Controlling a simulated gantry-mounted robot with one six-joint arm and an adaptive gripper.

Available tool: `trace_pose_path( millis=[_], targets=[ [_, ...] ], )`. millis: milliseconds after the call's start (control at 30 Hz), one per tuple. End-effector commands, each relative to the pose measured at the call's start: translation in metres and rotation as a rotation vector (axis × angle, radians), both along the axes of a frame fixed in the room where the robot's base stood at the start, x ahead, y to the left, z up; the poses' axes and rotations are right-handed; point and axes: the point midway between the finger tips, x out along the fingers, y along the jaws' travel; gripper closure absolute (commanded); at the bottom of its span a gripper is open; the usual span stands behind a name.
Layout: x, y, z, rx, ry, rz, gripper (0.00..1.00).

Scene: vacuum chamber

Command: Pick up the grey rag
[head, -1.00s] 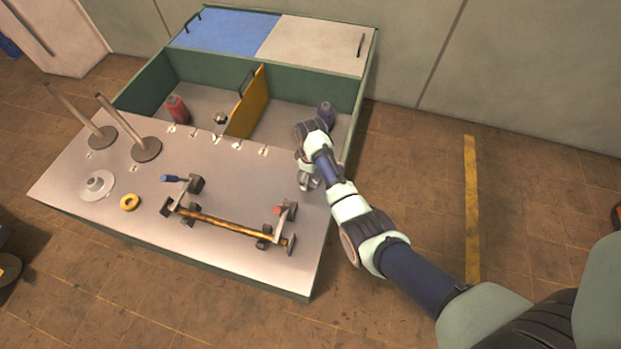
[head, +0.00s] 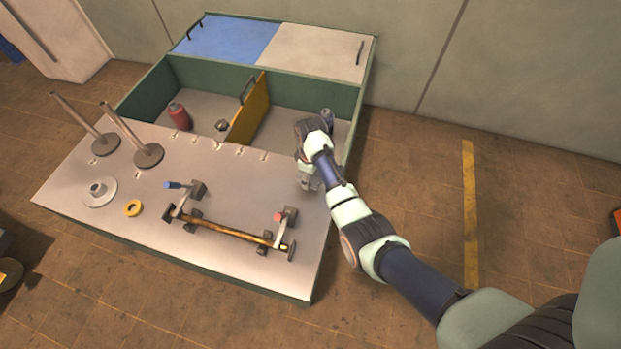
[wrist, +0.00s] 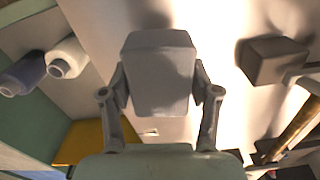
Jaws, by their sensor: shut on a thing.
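The grey rag (wrist: 160,75) shows in the wrist view as a smooth grey block-like bundle between the two fingers. My gripper (wrist: 160,95) is shut on it, with one finger on each side. In the head view my gripper (head: 308,182) is low over the right end of the workbench top, and my wrist hides most of the rag there. A shadow lies beside the rag in the wrist view. I cannot tell whether the rag is clear of the surface.
Left of my gripper is a fixture with a yellow-brown bar (head: 232,232). Behind is an open bin with a yellow divider (head: 249,110), a red bottle (head: 179,117) and a blue bottle (head: 327,116). Two rods on round bases, a grey disc (head: 99,192) and a yellow ring (head: 133,208) are at left.

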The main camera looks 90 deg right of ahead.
Motion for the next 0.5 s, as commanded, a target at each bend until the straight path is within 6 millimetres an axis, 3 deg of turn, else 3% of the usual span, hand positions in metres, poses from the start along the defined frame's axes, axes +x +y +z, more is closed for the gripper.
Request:
trace_pose_path(
  millis=[33, 200, 400, 500],
  targets=[
    [0.000, -0.001, 0.023, -0.005, -0.002, 0.000, 0.73],
    [0.001, -0.002, 0.085, -0.005, -0.002, 0.000, 0.73],
    [0.000, -0.001, 0.139, -0.004, -0.001, 0.000, 0.73],
    [0.000, -0.001, 0.154, -0.004, -0.001, 0.000, 0.73]
  ],
)
